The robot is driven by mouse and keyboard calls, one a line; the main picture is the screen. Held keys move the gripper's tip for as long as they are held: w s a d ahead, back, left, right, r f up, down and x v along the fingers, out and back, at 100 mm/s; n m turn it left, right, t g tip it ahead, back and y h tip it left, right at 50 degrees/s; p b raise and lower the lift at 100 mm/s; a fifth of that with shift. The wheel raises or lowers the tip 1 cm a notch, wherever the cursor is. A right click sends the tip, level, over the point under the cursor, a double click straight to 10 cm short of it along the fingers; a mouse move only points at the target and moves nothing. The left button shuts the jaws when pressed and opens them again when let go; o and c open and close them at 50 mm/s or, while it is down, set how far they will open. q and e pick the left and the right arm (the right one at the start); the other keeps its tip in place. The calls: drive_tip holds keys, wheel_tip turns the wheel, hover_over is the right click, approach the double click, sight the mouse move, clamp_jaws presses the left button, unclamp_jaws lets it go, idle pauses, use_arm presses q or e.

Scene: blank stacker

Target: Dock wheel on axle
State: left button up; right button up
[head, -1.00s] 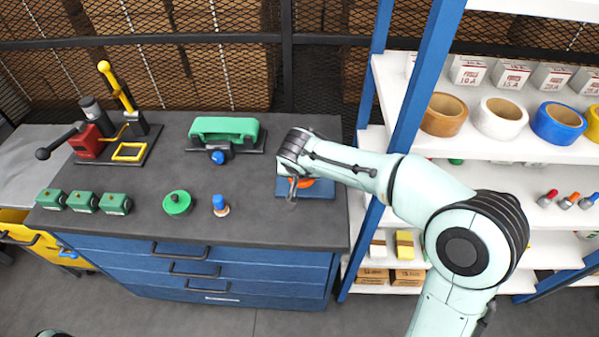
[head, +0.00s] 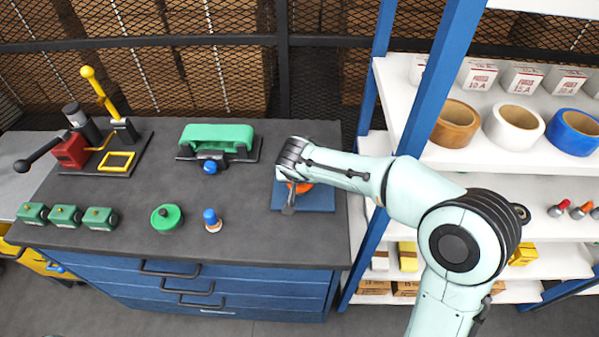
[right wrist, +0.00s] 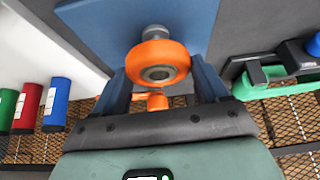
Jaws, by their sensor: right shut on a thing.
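The orange wheel (right wrist: 158,58) with a grey hub is between the blue fingers of my right gripper (right wrist: 162,88) in the right wrist view, and the gripper is shut on it. A grey metal round end (right wrist: 155,32), perhaps the axle, shows right behind the wheel; I cannot tell whether the wheel is around it. Another orange part (right wrist: 157,102) shows below the wheel. In the head view, orange (head: 300,187) shows beside my right wrist, over a blue plate (head: 318,200) on the workbench. My wrist hides most of it. My left gripper is out of view.
On the dark bench (head: 250,235) stand a green clamp-like device (head: 217,137), a green round knob (head: 166,217), a blue-topped peg (head: 211,219), several green blocks (head: 66,215) and a lever press (head: 72,150). A shelf with tape rolls (head: 515,128) stands right.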

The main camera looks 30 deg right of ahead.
drive_tip(key=shift+f+b, duration=0.3)
drive_tip(key=shift+f, duration=0.55)
drive_tip(key=shift+b, duration=0.65)
idle(0.8)
drive_tip(key=shift+f+b, duration=0.65)
drive_tip(key=shift+b, duration=0.05)
drive_tip(key=o, duration=0.8)
drive_tip(key=p+v, duration=0.3)
drive_tip(key=v, duration=0.8)
drive_tip(key=shift+s, duration=0.1)
idle(0.7)
